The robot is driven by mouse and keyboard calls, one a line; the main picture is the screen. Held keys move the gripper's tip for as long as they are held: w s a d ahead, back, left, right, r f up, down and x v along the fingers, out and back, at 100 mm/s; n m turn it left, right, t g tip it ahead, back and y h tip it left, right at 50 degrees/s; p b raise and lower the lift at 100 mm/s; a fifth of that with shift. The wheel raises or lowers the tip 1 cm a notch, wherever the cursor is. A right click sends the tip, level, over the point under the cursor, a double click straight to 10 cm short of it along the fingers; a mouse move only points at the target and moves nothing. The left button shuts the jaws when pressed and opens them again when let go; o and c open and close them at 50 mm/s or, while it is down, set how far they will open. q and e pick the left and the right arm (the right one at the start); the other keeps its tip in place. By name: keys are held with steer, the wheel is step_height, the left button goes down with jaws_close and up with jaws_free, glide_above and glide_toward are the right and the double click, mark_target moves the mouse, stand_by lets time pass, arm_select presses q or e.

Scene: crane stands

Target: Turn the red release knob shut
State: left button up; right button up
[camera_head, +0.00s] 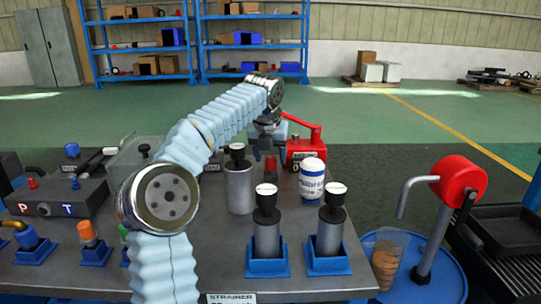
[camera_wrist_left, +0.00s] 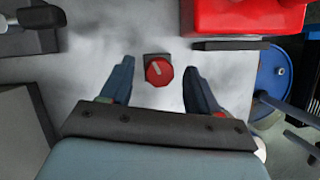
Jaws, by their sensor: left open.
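The red release knob (camera_wrist_left: 158,72) is a small round knob with a pale pointer line on a dark square base, seen from above in the left wrist view. The line leans slightly from upright. My left gripper (camera_wrist_left: 159,67) is open, with one finger on each side of the knob and a clear gap to both. I cannot tell its height above the knob. In the head view the left gripper (camera_head: 267,132) is over the back of the bench, beside a red pump body (camera_head: 305,150) with a red lever. My right gripper is not in view.
The red body (camera_wrist_left: 245,15) is close by at the upper right of the wrist view. On the bench (camera_head: 200,255) stand a grey cylinder (camera_head: 239,190), a white-and-blue can (camera_head: 312,182) and two black-topped cylinders in blue holders. A blue drum (camera_head: 440,285) is at the right.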

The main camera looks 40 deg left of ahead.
arm_select(q)
steer(key=shift+f, duration=0.1)
steer(key=c, duration=1)
steer(key=shift+c, duration=0.2)
steer(key=shift+n, duration=0.3)
steer(key=n+g+y, duration=0.1)
steer(key=n, duration=0.2)
steer(key=shift+w+d, duration=0.1)
steer(key=shift+w, duration=0.05)
steer(key=shift+w+n+g+y, duration=0.1)
steer(key=shift+n+g+y, duration=0.25)
steer(key=shift+n, duration=1)
steer(key=shift+n+g+y, duration=0.25)
steer(key=shift+n+g, duration=0.2)
steer(key=shift+n, duration=0.9)
